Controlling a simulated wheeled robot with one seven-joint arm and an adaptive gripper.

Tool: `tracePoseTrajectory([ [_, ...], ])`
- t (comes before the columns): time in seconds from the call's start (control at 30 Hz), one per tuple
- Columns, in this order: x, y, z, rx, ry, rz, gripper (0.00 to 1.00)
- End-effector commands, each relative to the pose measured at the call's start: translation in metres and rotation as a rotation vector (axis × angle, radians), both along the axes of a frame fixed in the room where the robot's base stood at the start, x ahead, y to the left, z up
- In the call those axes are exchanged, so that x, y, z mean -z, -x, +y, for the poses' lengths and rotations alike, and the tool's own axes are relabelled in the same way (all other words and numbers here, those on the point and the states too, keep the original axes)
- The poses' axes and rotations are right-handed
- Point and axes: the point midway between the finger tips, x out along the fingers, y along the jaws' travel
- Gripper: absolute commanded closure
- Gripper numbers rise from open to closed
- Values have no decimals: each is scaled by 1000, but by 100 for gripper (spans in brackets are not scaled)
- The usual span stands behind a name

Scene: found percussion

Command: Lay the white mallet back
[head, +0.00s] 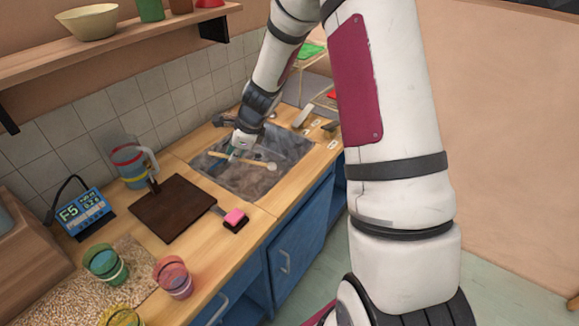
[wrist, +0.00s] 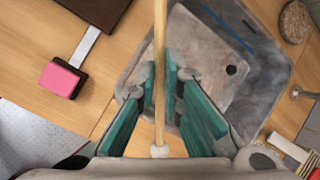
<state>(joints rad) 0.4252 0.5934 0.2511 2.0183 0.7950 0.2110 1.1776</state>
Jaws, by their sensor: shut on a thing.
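The white mallet has a thin wooden stick (wrist: 160,40) and a small round white head (wrist: 160,151). My gripper (wrist: 165,76) is shut on the stick, with its teal fingers on either side. In the wrist view the stick runs top to bottom, its white head at the bottom, near my gripper's base. In the head view my gripper (head: 236,147) holds the mallet above the grey sink (head: 254,182), with the white head (head: 272,167) to the right. The exact height above the sink cannot be told.
A dark brown board (head: 174,207) and a black block with a pink top (head: 235,217) lie on the wooden counter left of the sink. A pitcher (head: 133,163), a blue display (head: 83,213) and cups (head: 173,276) stand further left. A shelf (head: 130,35) runs above.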

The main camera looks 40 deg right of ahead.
Motion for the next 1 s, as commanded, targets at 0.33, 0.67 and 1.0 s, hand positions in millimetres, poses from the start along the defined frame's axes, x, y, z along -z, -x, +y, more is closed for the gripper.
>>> tracePoseTrajectory([
  [0.33, 47, 39, -78, -603, 181, 151, 100],
  [0.67, 53, 75, -120, -922, 315, 183, 100],
  [1.0, 53, 77, -122, -937, 322, 182, 100],
])
